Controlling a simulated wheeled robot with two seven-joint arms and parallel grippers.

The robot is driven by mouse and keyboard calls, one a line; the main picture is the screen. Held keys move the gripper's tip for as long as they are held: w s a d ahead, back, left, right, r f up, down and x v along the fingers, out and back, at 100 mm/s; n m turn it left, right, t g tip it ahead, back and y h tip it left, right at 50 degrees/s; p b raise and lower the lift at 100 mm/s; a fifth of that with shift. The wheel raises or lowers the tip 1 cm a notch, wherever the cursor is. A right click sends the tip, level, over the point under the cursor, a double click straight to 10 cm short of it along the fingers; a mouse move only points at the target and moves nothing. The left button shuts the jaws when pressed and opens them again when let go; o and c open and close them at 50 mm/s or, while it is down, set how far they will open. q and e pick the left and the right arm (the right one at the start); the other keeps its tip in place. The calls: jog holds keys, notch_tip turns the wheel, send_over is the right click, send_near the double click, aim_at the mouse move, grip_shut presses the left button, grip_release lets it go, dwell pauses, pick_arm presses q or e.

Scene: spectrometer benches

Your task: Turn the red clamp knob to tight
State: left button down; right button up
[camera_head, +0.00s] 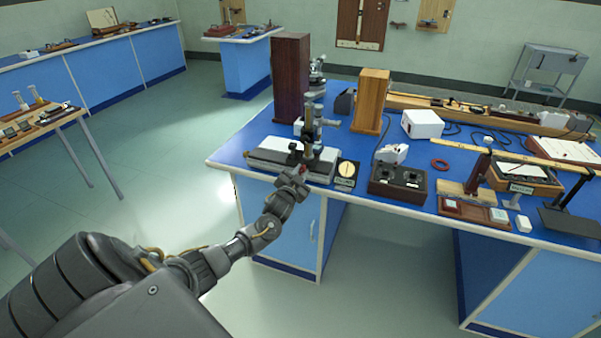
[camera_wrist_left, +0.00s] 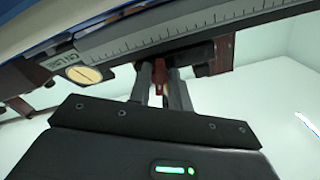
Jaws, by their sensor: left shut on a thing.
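The red clamp knob (camera_wrist_left: 159,72) shows between the fingers of my left gripper (camera_wrist_left: 160,85) in the left wrist view. The fingers are shut on it from both sides. In the head view, my left gripper (camera_head: 298,174) reaches the front edge of the instrument base (camera_head: 267,158), and only a small bit of red (camera_head: 303,168) shows there. A graduated scale bar (camera_wrist_left: 195,30) runs across the top of the wrist view, just beyond the knob. The knob's angle and any tight mark cannot be made out. My right gripper is not in view.
A dial box (camera_head: 346,173) and a dark box with knobs (camera_head: 398,183) stand right of the instrument. A dark wooden block (camera_head: 291,75) and a lighter one (camera_head: 370,100) stand behind. Floor left of the blue bench (camera_head: 225,158) is open.

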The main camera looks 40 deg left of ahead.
pick_arm(q)
jog(key=m, duration=0.3)
jog(key=shift+m+p, duration=0.4)
jog(key=m, duration=0.3)
jog(key=shift+r+m+p, duration=0.1)
jog(key=shift+m+p, duration=0.2)
jog(key=shift+p, duration=0.05)
jog(key=m, duration=0.3)
jog(key=shift+m+p, duration=0.3)
jog(key=shift+p, duration=0.1)
jog(key=shift+m+p, duration=0.35)
jog(key=shift+m, duration=1.15)
jog(key=c, duration=1.3)
grip_release()
jog(key=shift+s, duration=0.1)
jog(key=v, duration=1)
jog(key=shift+s+b, duration=0.3)
